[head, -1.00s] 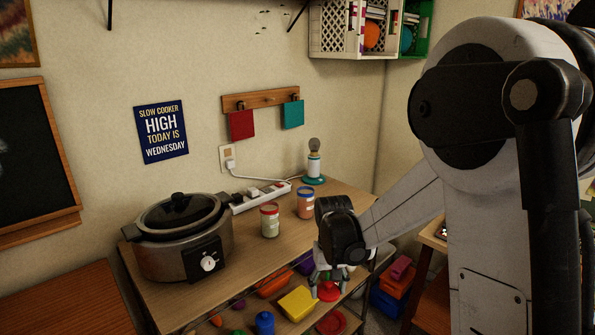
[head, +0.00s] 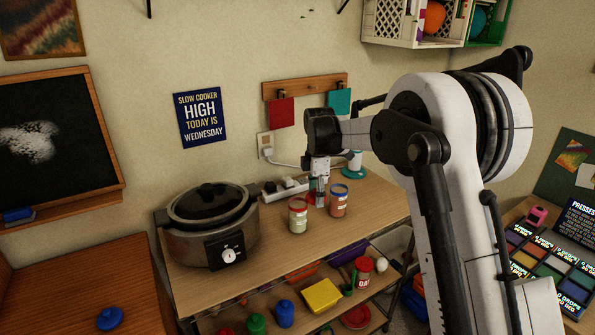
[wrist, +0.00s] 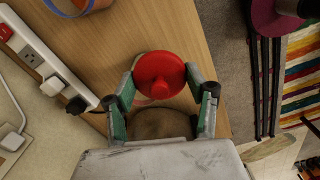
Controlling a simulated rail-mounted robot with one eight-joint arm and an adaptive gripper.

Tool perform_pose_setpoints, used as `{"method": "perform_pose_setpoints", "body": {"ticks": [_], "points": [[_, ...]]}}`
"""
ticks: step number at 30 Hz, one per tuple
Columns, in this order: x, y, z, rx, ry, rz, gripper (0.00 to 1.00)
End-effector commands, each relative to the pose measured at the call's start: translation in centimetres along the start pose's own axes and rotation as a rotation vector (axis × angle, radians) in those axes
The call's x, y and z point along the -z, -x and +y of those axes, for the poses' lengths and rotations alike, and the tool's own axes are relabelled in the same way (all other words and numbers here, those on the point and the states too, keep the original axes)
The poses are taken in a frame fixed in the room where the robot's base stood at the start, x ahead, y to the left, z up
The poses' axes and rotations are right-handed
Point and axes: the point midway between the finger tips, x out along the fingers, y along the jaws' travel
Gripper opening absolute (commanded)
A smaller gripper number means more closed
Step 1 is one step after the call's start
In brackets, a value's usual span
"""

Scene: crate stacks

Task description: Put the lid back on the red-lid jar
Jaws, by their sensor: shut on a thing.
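My gripper (head: 319,192) is shut on a red lid (wrist: 160,75), which has a round knob and sits between the fingertips in the wrist view. In the head view the red lid (head: 311,198) shows partly, behind and between two open jars on the counter. The jar with the red rim (head: 298,216) stands upright at the left, with pale contents. The jar with the blue rim (head: 338,203) stands at the right, and part of it shows at the top left of the wrist view (wrist: 88,6). The lid's exact height above the counter is hard to tell.
A slow cooker (head: 208,227) stands left on the counter. A power strip (head: 287,186) and lamp (head: 354,164) are at the back, near my gripper. The lower shelf holds a yellow box (head: 322,295), blue and green lidded items and a red-labelled jar (head: 363,273).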

Motion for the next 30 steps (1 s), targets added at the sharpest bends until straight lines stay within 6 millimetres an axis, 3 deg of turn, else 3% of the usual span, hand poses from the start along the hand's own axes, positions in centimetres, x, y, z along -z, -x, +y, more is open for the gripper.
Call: {"method": "perform_pose_setpoints", "body": {"ticks": [1, 6, 12, 20, 30], "points": [[1.1, 1.2, 1.1, 0.0, 0.093, 0.0, 0.36], [3.6, 3.2, 3.3, -0.001, 0.354, 0.001, 0.36], [4.9, 4.1, 4.3, -0.001, 0.493, 0.001, 0.36], [5.0, 3.3, 4.3, -0.001, 0.507, 0.001, 0.36], [5.0, 0.7, 4.3, -0.001, 0.505, 0.001, 0.36]]}}
